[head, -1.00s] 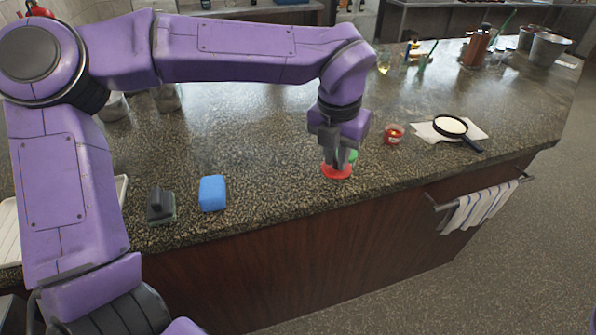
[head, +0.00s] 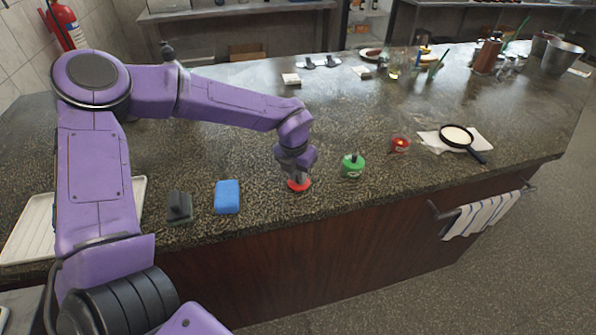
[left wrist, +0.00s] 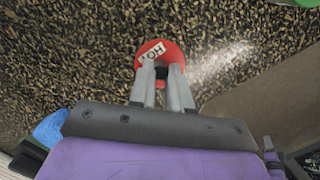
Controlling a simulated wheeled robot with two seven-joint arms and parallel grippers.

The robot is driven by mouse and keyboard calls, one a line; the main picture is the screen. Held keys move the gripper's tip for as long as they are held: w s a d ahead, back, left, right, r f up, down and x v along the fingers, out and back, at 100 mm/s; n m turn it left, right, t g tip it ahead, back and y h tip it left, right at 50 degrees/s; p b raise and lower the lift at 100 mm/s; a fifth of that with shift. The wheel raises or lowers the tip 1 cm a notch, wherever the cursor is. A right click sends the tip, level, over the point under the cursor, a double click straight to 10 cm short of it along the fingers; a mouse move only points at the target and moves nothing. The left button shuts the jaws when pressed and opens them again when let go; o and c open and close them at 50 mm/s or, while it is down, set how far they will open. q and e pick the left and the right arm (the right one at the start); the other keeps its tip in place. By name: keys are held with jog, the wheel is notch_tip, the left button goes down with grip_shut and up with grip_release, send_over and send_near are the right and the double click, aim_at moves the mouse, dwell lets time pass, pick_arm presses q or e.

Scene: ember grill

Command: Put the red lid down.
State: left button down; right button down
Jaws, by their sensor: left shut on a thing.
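The red lid (head: 299,185) is at the granite counter between the blue sponge and the green-lidded container. It also shows in the left wrist view (left wrist: 171,50), with a white label reading "HO" and part hidden by the fingers. My left gripper (head: 297,174) points down and is shut on the lid; its fingers (left wrist: 167,80) meet at the lid's middle. The lid is at or just above the counter surface; I cannot tell if it touches. My right gripper is not in view.
A blue sponge (head: 227,197) and a dark scraper-like block (head: 179,207) lie to the left. A green container (head: 352,166), a small red cup (head: 400,145) and a black pan (head: 457,137) stand to the right. The counter (head: 265,225) is bare around the lid.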

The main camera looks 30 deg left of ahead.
aim_at(295, 188)
pick_arm(q)
jog(key=shift+f, duration=0.1)
jog(key=shift+f, duration=0.1)
jog(key=c, duration=1.1)
grip_release()
jog(key=shift+r, duration=0.35)
jog(key=r, duration=0.3)
jog(key=s+r+b, duration=0.1)
jog(key=r, duration=0.7)
jog(key=shift+s+d+r, duration=0.1)
jog(key=shift+s+r, duration=0.15)
jog(key=shift+s, duration=0.15)
